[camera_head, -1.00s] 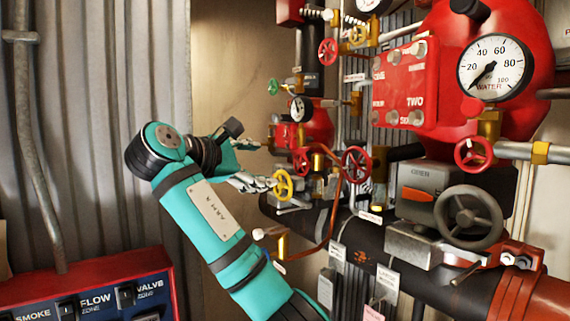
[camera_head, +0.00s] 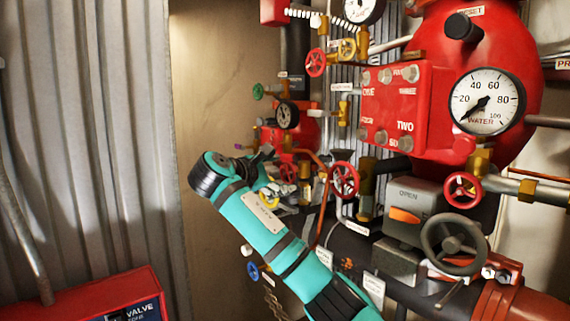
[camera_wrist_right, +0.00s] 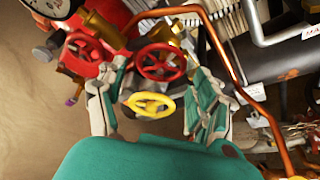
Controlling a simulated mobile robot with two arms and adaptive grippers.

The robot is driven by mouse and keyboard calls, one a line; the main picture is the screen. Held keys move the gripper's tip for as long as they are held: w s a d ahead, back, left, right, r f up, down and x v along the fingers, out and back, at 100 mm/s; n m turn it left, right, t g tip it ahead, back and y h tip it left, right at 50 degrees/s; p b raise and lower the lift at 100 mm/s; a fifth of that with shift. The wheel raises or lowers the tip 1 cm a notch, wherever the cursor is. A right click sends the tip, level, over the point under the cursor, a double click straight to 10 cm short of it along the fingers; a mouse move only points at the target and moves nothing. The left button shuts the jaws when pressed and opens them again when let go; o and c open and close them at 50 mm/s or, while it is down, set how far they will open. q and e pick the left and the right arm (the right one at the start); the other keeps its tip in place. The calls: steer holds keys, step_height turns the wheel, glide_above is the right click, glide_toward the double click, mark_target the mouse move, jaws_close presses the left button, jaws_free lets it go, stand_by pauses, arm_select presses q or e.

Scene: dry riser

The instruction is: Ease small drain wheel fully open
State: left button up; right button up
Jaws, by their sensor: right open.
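A small yellow hand wheel (camera_wrist_right: 151,104) shows in the right wrist view, with spokes and a rounded rim. No drain label is legible on it. My right gripper (camera_wrist_right: 153,98) is open, with one finger on each side of the yellow wheel in the picture. I see no clear contact, and the depth between fingers and wheel is hard to judge. My left gripper is not in view.
A red wheel (camera_wrist_right: 160,62) sits just beyond the yellow one, with another red wheel (camera_wrist_right: 87,55) to its left. A copper pipe (camera_wrist_right: 243,85) runs close to the right finger. A blue wheel (camera_head: 253,271) is lower left of my forearm. A large grey wheel (camera_head: 454,244) is at right.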

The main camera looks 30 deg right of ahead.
mark_target(285, 173)
steer(key=shift+r+p+x, duration=0.25)
steer(key=shift+p+x, duration=0.15)
steer(key=shift+x, duration=0.7)
steer(key=shift+w+d+f, duration=0.15)
steer(key=shift+d+f, duration=0.15)
steer(key=shift+d, duration=0.25)
steer(key=shift+a, duration=0.1)
steer(key=c, duration=0.9)
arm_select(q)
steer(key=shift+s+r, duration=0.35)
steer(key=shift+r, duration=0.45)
